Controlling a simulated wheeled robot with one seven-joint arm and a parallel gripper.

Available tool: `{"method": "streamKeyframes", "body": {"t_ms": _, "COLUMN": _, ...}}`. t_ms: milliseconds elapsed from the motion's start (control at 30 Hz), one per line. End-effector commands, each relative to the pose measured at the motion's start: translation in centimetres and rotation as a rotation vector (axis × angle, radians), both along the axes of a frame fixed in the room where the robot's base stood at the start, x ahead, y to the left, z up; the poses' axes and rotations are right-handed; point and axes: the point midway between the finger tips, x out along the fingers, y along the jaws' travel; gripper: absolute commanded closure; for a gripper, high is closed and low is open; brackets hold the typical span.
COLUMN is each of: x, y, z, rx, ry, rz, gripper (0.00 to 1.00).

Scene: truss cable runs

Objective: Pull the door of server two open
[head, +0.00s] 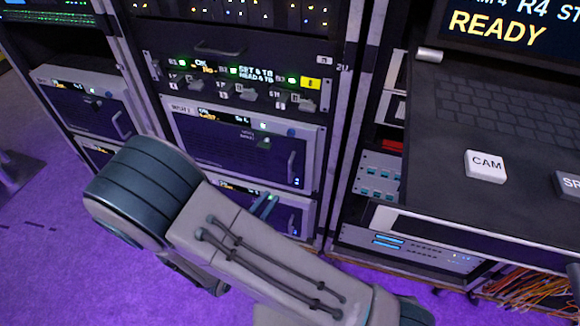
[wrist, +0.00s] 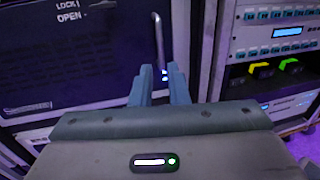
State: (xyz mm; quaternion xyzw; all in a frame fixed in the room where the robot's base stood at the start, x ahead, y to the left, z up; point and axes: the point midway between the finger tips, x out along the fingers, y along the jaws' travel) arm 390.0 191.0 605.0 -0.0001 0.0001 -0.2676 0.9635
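The server door (head: 225,150) is a dark purple panel in a pale frame, in the middle rack of the head view. It looks shut; its small label at the upper left is hard to read, possibly server two. Its upright handle (head: 291,168) is near the right edge. In the wrist view the door (wrist: 80,60) fills the upper left, with "LOCK" and "OPEN" lettering, and the silver handle (wrist: 158,40) stands ahead of the fingers. My gripper (wrist: 161,72) is open and empty, its fingertips either side of the handle's lower end in the picture.
A similar unit (head: 250,200) sits below, partly hidden by my arm. A panel of switches (head: 235,85) is above. Another rack (head: 90,110) stands left. A desk with a keyboard (head: 480,110) juts out at right. Loose orange cables (head: 535,285) lie at the lower right.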

Motion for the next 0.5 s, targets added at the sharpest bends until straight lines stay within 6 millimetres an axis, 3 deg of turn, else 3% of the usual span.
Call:
{"method": "streamKeyframes", "body": {"t_ms": 300, "x": 5.9, "y": -3.7, "z": -0.2, "rx": 0.000, "ry": -0.002, "rz": -0.006, "gripper": 0.85}}
{"method": "streamKeyframes", "body": {"t_ms": 500, "x": 8.6, "y": -5.3, "z": -0.1, "rx": 0.001, "ry": -0.003, "rz": -0.004, "gripper": 0.85}}
